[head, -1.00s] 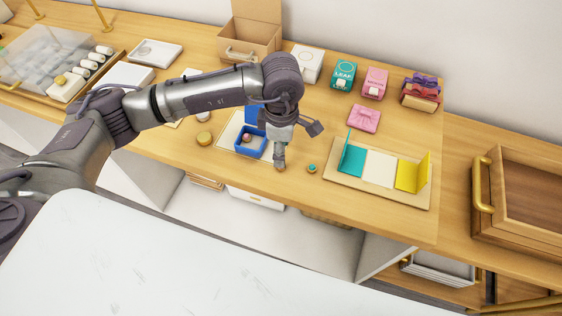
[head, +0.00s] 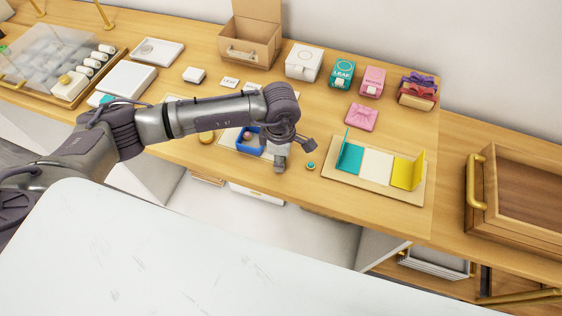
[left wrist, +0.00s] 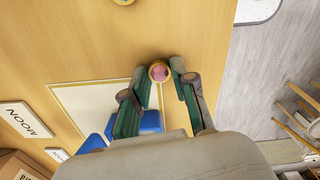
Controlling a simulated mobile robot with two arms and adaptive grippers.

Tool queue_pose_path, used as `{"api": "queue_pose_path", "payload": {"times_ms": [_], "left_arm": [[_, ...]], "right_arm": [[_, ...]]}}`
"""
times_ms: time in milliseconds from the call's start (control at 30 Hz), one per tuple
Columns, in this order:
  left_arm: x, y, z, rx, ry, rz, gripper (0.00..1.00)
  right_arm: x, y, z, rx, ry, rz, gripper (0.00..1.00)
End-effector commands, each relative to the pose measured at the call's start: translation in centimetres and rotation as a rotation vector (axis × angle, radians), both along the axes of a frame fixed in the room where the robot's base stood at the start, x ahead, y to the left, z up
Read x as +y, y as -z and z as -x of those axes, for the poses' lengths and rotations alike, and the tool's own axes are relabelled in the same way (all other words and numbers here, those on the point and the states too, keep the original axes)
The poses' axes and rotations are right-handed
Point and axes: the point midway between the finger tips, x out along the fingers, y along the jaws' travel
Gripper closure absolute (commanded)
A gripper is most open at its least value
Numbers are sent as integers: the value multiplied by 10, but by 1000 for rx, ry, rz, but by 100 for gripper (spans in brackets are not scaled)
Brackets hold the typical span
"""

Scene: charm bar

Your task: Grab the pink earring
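A small round wooden piece with a pink top, which looks like the pink earring (left wrist: 159,73), shows in the left wrist view between the fingertips, over the table. I cannot tell whether the fingers touch it. In the head view it is hidden behind my gripper. My left gripper (left wrist: 161,78) is open, its green-padded fingers on either side of the piece. In the head view the left gripper (head: 280,163) points down just right of the blue box (head: 240,146). My right gripper is not in view.
A similar round teal piece (head: 311,165) lies right of the gripper. A tray (head: 343,187) with teal, white and yellow panels stands further right. Boxes, including a white box (head: 304,62), line the back. The table's front edge is close to the gripper.

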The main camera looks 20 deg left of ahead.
Motion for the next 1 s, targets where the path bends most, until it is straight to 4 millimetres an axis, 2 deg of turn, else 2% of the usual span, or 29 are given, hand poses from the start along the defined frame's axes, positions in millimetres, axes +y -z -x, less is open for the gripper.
{"api": "queue_pose_path", "payload": {"times_ms": [33, 100, 467, 633, 767, 1000], "left_arm": [[0, 0, 0, 0, 0, 0, 87], [0, 0, 0, 0, 0, 0, 94], [0, -3, -1, -1, -1, 0, 94], [1, -16, -1, -4, -1, 0, 94], [0, -38, -2, -6, 2, 2, 94], [-56, -69, -6, -6, 6, 3, 94]], "right_arm": [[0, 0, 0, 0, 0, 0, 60], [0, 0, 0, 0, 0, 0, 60], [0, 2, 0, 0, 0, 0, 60], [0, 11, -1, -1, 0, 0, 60], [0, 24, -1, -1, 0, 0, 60], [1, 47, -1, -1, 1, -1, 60]]}}
